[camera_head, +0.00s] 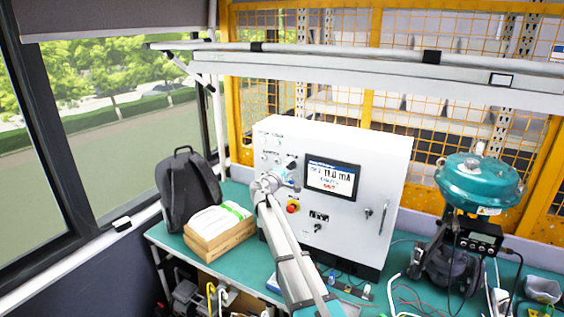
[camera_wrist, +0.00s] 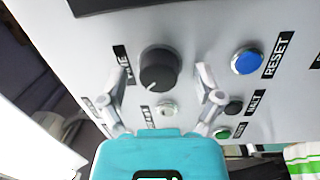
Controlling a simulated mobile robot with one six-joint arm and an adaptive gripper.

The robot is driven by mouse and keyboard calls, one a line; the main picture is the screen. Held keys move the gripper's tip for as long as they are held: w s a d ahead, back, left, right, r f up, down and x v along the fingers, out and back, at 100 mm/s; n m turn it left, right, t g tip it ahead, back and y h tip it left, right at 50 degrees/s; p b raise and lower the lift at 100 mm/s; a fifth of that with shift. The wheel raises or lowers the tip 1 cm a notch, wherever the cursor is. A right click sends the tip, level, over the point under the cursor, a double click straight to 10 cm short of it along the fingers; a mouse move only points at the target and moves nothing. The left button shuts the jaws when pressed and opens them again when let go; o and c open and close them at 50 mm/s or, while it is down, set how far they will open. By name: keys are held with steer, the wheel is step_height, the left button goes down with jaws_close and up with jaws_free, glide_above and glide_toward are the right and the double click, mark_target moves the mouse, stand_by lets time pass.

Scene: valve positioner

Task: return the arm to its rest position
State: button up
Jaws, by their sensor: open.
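My gripper (camera_wrist: 163,78) is open, with its two fingers pointing at the front of the white control cabinet (camera_head: 395,165). A black rotary knob (camera_wrist: 159,69) lies between the fingertips in the wrist view, with a visible gap on each side. I cannot tell how far the fingertips are from the panel. In the head view my arm reaches up from the bottom to the cabinet's left side, and my gripper (camera_head: 289,183) is small there, left of the lit display (camera_head: 332,178).
A blue button (camera_wrist: 247,61) labelled RESET is beside the knob. A red emergency button (camera_head: 292,207) is below my gripper. A black backpack (camera_head: 187,188) and a box (camera_head: 218,238) stand left of the cabinet. A teal valve actuator (camera_head: 478,182) stands right, among cables. A rail crosses above.

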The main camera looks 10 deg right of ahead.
steer(key=s+d+f+m+g+y, duration=0.2)
steer(key=s+d+f+m+g, duration=0.15)
steer(key=s+f, duration=0.55)
steer(key=s+d+f+m+g+y, duration=0.25)
steer(key=s+d+f+g, duration=0.2)
steer(key=s, duration=0.75)
steer(key=s+a+f+m+g+y+b, duration=0.1)
steer(key=s+a+f+g+y, duration=0.1)
steer(key=s, duration=0.6)
steer(key=s+a+f+m+g+y+b, duration=0.1)
steer(key=s+a+f+g+y+b, duration=0.1)
steer(key=s+f, duration=0.3)
steer(key=s+a+f+g+y+b, duration=0.1)
steer(key=s+a+f+g+y, duration=0.1)
steer(key=s, duration=0.9)
steer(key=shift+a+f+m+y, duration=0.4)
steer(key=shift+a+f+y, duration=0.3)
steer(key=shift+f+y, duration=0.25)
steer(key=shift+s, duration=0.1)
